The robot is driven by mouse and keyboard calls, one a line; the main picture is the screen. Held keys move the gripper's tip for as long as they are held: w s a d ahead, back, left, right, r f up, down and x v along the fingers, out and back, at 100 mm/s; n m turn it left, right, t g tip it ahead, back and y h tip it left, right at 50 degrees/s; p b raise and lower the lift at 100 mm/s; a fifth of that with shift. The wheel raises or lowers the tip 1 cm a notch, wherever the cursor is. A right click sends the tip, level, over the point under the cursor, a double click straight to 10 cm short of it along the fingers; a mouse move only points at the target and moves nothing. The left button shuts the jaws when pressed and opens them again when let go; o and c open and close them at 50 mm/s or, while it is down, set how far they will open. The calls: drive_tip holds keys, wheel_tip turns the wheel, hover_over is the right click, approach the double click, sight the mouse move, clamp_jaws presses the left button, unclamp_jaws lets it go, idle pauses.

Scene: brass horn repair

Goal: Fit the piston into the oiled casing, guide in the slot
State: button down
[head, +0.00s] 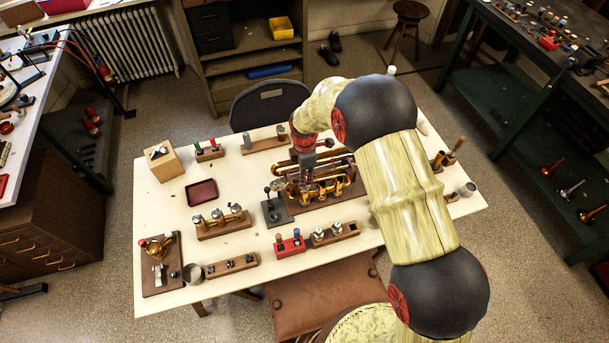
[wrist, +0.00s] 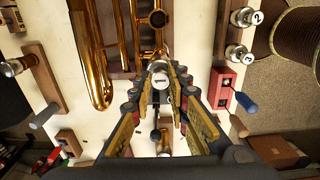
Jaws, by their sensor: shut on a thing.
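My gripper (wrist: 161,88) is shut on a silver piston (wrist: 160,80) whose round cap is marked 1. In the head view my gripper (head: 306,162) points down over the brass horn (head: 336,168). The horn's brass casings (head: 323,190) stand at its near side, just below my gripper. The horn's tubing also shows at the top of the wrist view (wrist: 104,85). The piston's lower body, its guide and the slot are hidden, and I cannot tell whether the piston touches or enters a casing.
Two numbered pistons stand in a wooden block (head: 348,236) at the front, beside a red holder (head: 280,248). A grey-based stand (head: 276,219) is close left of the horn. A dark red tray (head: 201,193) and a wooden rack (head: 222,231) lie farther left. Bare tabletop surrounds the tray.

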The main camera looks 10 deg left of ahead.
drive_tip(key=shift+f+b, duration=0.45)
drive_tip(key=shift+f, duration=0.25)
drive_tip(key=c, duration=1.7)
unclamp_jaws()
drive_tip(key=shift+o, duration=0.3)
wheel_tip(320, 180, up, 12)
